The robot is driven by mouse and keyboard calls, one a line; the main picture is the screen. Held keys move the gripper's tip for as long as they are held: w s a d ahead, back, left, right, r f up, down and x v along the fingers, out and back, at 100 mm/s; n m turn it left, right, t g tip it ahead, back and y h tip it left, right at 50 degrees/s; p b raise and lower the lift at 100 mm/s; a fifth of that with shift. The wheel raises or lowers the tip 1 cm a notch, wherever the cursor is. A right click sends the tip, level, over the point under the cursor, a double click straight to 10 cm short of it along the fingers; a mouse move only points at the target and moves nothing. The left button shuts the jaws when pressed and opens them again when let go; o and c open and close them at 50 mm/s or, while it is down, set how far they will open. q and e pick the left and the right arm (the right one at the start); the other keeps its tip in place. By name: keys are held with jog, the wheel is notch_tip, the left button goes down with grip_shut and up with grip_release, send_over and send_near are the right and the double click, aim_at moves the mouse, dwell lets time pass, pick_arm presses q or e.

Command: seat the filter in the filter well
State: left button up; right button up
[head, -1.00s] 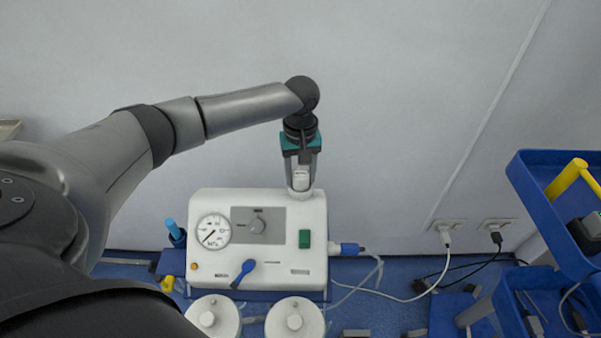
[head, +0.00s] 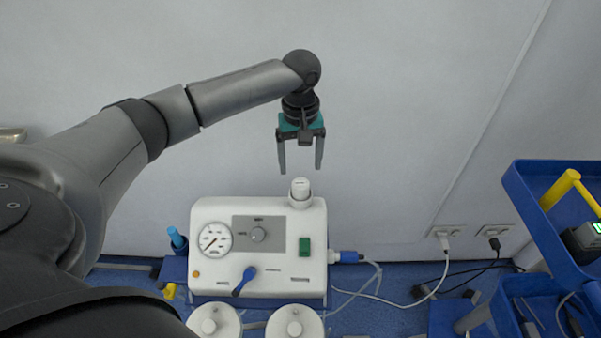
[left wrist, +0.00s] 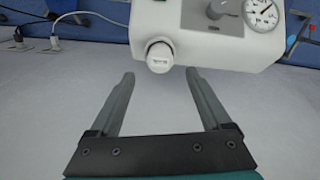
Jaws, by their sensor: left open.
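The filter (head: 300,188) is a white cylinder standing upright at the top right corner of the white suction unit (head: 213,282). Its lower end is hidden in the unit's white collar, the filter well (head: 300,202). How deep it sits I cannot tell. In the left wrist view the filter (left wrist: 159,56) shows its top face, beyond the fingertips. My left gripper (head: 300,172) is open and empty above and behind the filter, apart from it. Its two fingers also show spread in the left wrist view (left wrist: 159,75). My right gripper is not in view.
The unit carries a gauge (head: 215,238), a blue lever (head: 243,281) and a green switch (head: 305,246). Two white-lidded jars (head: 294,322) stand in front. A hose and cables run right toward wall sockets (head: 495,231). A blue cart (head: 528,205) stands at right. The wall is close behind.

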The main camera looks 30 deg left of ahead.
aim_at(300, 183)
pick_arm(q)
notch_tip(300, 183, up, 5)
jog(key=shift+f+p, duration=0.1)
jog(key=shift+p, duration=0.3)
jog(key=shift+s, duration=0.1)
